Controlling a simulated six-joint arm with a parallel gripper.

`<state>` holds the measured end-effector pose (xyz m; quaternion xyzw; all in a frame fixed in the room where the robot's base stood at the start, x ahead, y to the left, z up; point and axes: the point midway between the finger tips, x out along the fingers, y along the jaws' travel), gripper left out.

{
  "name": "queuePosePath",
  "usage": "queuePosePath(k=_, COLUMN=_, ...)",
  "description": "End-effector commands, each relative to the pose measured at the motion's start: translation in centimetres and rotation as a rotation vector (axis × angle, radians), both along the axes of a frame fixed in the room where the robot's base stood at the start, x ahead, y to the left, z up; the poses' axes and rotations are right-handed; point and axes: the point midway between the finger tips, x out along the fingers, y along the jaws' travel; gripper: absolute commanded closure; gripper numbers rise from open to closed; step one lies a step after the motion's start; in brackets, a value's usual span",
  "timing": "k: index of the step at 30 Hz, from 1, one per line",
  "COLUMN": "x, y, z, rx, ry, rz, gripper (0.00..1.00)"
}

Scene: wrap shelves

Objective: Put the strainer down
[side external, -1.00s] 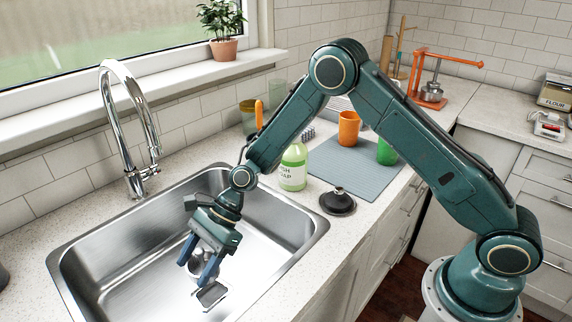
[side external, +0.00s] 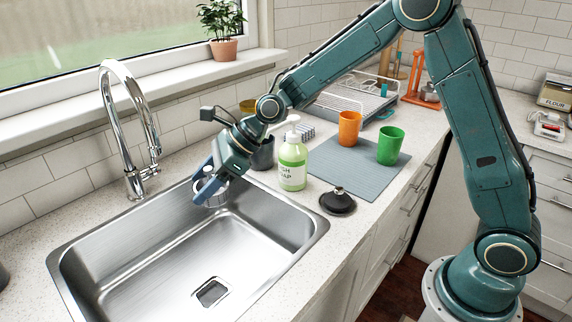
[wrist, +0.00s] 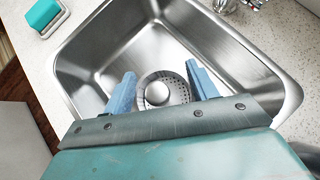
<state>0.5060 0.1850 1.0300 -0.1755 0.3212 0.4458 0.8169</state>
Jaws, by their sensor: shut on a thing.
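The strainer (side external: 214,197) is a round metal basket with a knob in the middle. My gripper (side external: 207,187) is shut on it and holds it over the back right corner of the sink (side external: 170,243). In the wrist view the strainer (wrist: 161,91) sits between the two blue fingers of my gripper (wrist: 162,88), its perforated rim visible. The square drain (side external: 211,292) shows uncovered in the sink floor in the side view.
The faucet (side external: 128,130) stands behind the sink. A soap bottle (side external: 292,163), a dark cup (side external: 263,153) and a black plunger-like object (side external: 338,201) stand right of the sink. Orange (side external: 349,129) and green (side external: 390,146) cups stand on a grey mat (side external: 345,182).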

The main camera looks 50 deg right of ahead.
Motion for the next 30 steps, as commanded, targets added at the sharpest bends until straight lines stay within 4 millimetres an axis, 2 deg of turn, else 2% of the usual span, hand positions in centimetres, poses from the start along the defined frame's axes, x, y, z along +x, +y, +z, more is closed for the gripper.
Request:
queuePosePath(k=1, x=0.4, y=-1.3, z=1.5, rx=0.001, ry=-0.008, rz=-0.046, gripper=0.64)
queuePosePath(k=9, x=1.3, y=-7.7, z=8.0, rx=0.0, ry=-0.007, rz=-0.288, gripper=0.64)
queuePosePath(k=16, x=0.9, y=-12.3, z=12.5, rx=0.0, ry=-0.006, rz=-0.459, gripper=0.64)
queuePosePath(k=24, x=-1.8, y=-18.8, z=13.0, rx=0.0, ry=-0.002, rz=-0.71, gripper=0.64)
queuePosePath(k=30, x=-4.0, y=-22.6, z=13.4, rx=0.001, ry=-0.001, rz=-0.869, gripper=0.64)
